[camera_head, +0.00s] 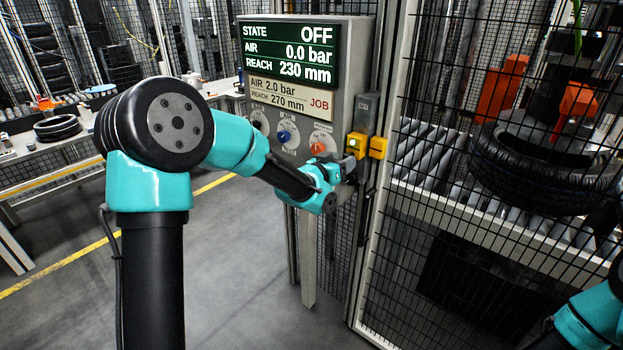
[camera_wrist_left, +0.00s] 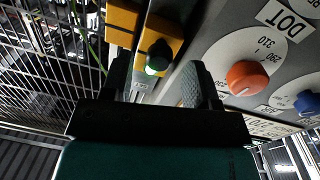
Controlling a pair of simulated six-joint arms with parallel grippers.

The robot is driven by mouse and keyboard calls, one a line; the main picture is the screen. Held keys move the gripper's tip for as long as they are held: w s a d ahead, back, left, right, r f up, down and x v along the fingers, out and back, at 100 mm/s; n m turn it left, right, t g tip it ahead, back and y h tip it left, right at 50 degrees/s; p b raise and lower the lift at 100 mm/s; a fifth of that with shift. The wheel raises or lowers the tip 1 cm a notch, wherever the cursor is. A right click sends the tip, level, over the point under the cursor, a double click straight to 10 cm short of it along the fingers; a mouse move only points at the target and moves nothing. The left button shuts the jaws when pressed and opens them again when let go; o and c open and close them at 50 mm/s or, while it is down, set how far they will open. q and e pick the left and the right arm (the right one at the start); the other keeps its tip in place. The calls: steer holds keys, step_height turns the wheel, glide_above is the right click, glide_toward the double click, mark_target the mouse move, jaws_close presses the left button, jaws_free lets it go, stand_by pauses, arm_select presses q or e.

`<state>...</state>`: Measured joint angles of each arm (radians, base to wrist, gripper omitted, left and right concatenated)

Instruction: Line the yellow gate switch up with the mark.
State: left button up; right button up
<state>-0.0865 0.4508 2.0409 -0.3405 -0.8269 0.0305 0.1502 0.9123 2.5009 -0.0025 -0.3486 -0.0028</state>
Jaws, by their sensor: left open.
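The yellow gate switch (camera_head: 356,139) sits on a post between the control panel and the mesh gate, with a second yellow block (camera_head: 378,147) beside it. In the left wrist view the switch (camera_wrist_left: 176,30) carries a black knob (camera_wrist_left: 158,52) with a green light at its lower end. I cannot make out the mark. My left gripper (camera_head: 345,168) is open just below the switch. In the wrist view its fingers (camera_wrist_left: 160,84) stand apart, one on each side below the knob, with nothing held. My right gripper is out of view.
The control panel (camera_head: 364,40) reads STATE OFF, AIR 0.0 bar, REACH 230 mm. Its orange dial (camera_head: 318,147) and blue dial (camera_head: 284,136) are close to my left gripper. Behind the mesh, a tyre (camera_head: 540,170) is above rollers. A table (camera_head: 60,150) stands at the left.

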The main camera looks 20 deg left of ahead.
arm_select(q)
steer(key=v, duration=1.4)
steer(key=shift+s, duration=0.25)
steer(key=shift+a, duration=0.1)
steer(key=s+d+f+n+g+y, duration=0.15)
steer(key=f+g, duration=0.25)
steer(key=f, duration=0.8)
steer(key=s+f+n+g+y, duration=0.1)
steer(key=s+f+g, duration=0.15)
steer(key=f, duration=0.95)
steer(key=s+d+f+n+g, duration=0.1)
steer(key=s+d+f+g, duration=0.2)
steer(key=s+f+g, duration=0.6)
steer(key=s+f, duration=0.8)
steer(key=f, duration=0.3)
steer(key=shift+s+f+n+g, duration=0.25)
steer(key=shift+n+g, duration=0.1)
